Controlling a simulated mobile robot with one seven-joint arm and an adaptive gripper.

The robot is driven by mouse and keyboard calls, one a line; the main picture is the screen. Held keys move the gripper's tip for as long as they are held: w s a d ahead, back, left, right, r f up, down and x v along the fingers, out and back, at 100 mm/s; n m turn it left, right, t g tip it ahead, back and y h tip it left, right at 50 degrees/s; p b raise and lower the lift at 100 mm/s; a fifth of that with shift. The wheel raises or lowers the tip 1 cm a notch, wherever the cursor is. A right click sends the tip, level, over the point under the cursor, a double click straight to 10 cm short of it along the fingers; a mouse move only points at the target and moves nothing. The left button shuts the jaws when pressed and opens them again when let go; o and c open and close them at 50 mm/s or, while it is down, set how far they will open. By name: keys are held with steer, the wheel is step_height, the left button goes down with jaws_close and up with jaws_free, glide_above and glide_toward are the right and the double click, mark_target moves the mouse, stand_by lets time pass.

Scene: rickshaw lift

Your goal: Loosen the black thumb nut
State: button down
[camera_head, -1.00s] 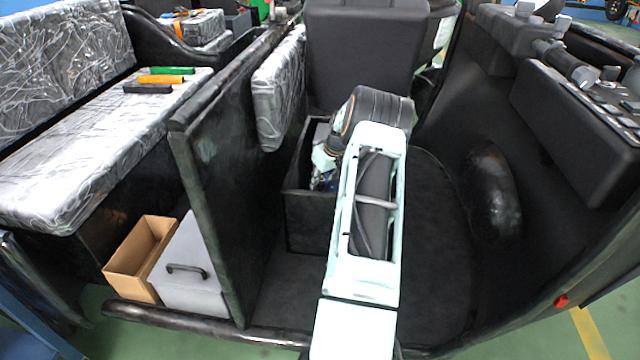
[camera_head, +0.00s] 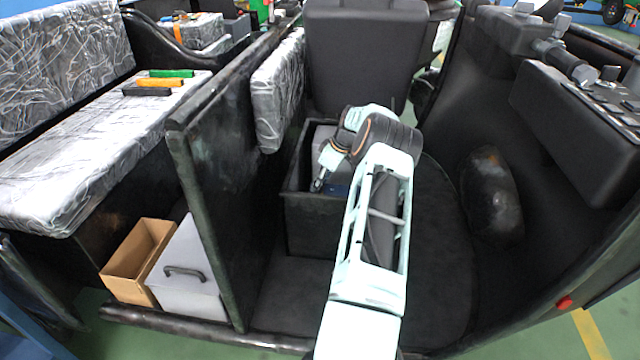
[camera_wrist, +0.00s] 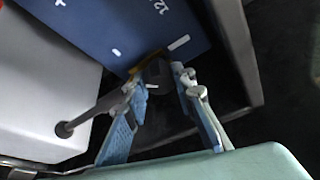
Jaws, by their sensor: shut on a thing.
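The black thumb nut (camera_wrist: 158,72) shows as a small dark knob in the wrist view, beside the edge of a blue battery (camera_wrist: 115,30) with white markings. My gripper (camera_wrist: 160,84) is shut on it, with one fingertip on each side. The fingertips hide part of the nut and whatever it sits on. A brownish metal piece lies right by the fingertips. In the head view my gripper (camera_head: 319,184) points down into a black open box (camera_head: 310,225), and the nut is too small to make out there.
A grey rod (camera_wrist: 95,112) runs from near the left fingertip to a white block (camera_wrist: 45,85). The dark box wall (camera_wrist: 238,55) stands close on the right. In the head view, a black upright panel (camera_head: 215,180) stands left of the box and a seat back (camera_head: 365,55) behind it.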

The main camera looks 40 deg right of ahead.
steer(key=c, duration=1.6)
jaws_free()
steer(key=m+h, duration=0.1)
steer(key=m, duration=0.1)
steer(key=shift+a+m+p, duration=0.15)
steer(key=shift+m+p, duration=0.25)
steer(key=m+h+p, duration=0.1)
steer(key=m+h, duration=0.1)
steer(key=m, duration=0.3)
steer(key=shift+a, duration=0.1)
steer(key=m+p, duration=0.1)
steer(key=m, duration=0.1)
steer(key=m+g+h, duration=0.1)
steer(key=m, duration=0.1)
steer(key=shift+w+h+p, duration=0.1)
steer(key=shift+h+p, duration=0.2)
steer(key=shift+p, duration=0.05)
steer(key=m, duration=0.2)
steer(key=m+g+h+p, duration=0.1)
steer(key=m, duration=0.2)
steer(key=shift+w+g, duration=0.1)
steer(key=shift+g, duration=0.2)
steer(key=p+v, duration=0.2)
steer(key=v, duration=0.8)
steer(key=shift+a+r, duration=0.15)
steer(key=shift+r, duration=0.2)
